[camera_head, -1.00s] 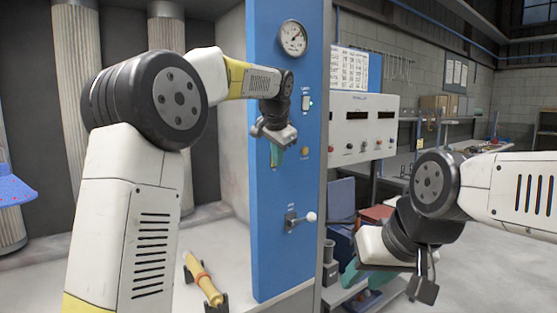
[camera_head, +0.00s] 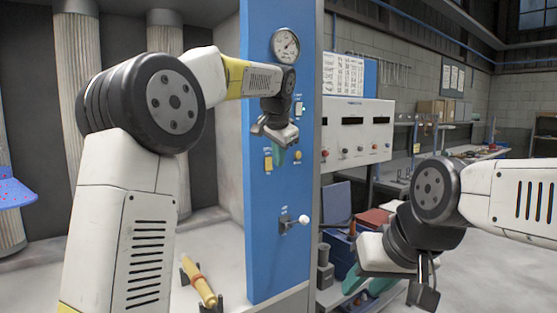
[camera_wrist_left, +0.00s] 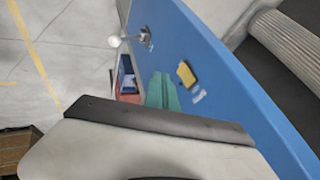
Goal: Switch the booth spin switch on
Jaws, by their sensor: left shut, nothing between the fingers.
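A tall blue panel (camera_head: 264,225) carries the controls. A white switch (camera_head: 300,109) with a small green light sits near its right edge below the gauge. A yellow knob (camera_head: 298,155) is lower, and a yellow plate-like part (camera_head: 268,161) is to its left. A lever with a white ball (camera_head: 303,219) sticks out below. Labels are too small to read. My left gripper (camera_head: 280,156) is shut and empty between the yellow parts. In the left wrist view its teal fingers (camera_wrist_left: 162,90) are beside the yellow part (camera_wrist_left: 186,74). My right gripper (camera_head: 360,280) is partly hidden, right of the panel.
A round gauge (camera_head: 285,46) tops the panel. A white control box (camera_head: 355,130) and a shelf with bins (camera_head: 340,245) stand to the right. A yellow cylinder (camera_head: 199,280) rests on a stand at lower left. A blue hood-like object (camera_head: 14,192) is at far left.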

